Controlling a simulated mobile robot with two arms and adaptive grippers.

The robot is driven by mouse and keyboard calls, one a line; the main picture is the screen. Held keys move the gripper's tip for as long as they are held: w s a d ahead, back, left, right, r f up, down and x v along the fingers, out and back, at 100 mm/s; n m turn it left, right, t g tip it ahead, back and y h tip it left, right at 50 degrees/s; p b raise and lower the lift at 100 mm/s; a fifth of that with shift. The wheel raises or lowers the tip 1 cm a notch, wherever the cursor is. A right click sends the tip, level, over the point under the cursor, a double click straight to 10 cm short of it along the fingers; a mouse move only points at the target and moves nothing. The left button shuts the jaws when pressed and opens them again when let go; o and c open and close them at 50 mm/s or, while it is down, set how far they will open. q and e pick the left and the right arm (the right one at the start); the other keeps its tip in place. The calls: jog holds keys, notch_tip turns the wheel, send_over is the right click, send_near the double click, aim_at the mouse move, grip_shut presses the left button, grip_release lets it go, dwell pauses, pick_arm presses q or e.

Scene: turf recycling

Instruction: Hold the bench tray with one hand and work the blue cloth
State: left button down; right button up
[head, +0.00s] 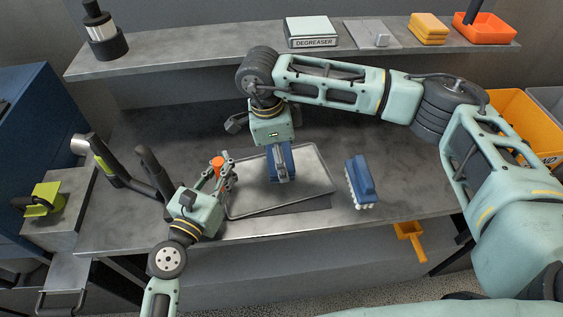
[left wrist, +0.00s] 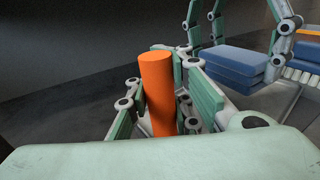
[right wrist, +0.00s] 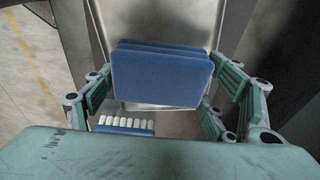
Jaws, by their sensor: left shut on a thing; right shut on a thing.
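The grey metal tray (head: 312,174) lies flat on the bench; its rim also shows in the right wrist view (right wrist: 165,20). My left gripper (head: 224,168) is at the tray's left edge, shut on an upright orange post (left wrist: 157,95); its top also shows in the head view (head: 217,161). I cannot tell how the post joins the tray. My right gripper (head: 281,165) points down over the tray, shut on the folded blue cloth (right wrist: 160,78). The cloth also shows in the left wrist view (left wrist: 232,64). I cannot tell whether it touches the tray.
A blue brush (head: 361,182) with pale bristles lies right of the tray. A hammer-like tool (head: 108,160) stands at the bench's left. The rear shelf holds a degreaser box (head: 311,32), yellow sponges (head: 428,28) and an orange tray (head: 486,33). Yellow bin (head: 520,115) at right.

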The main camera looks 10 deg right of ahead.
jog(key=shift+r, duration=1.95)
send_over(265, 176)
jog(key=shift+a+f, duration=0.15)
jog(key=shift+f, duration=1)
notch_tip(265, 176, down, 6)
jog(key=shift+r, duration=0.15)
jog(key=shift+w+d, duration=0.15)
jog(key=shift+d, duration=0.55)
jog(key=shift+c, duration=0.5)
jog(key=shift+d, duration=1.15)
jog(key=a, duration=0.4)
notch_tip(265, 176, up, 8)
jog(key=shift+d, duration=0.15)
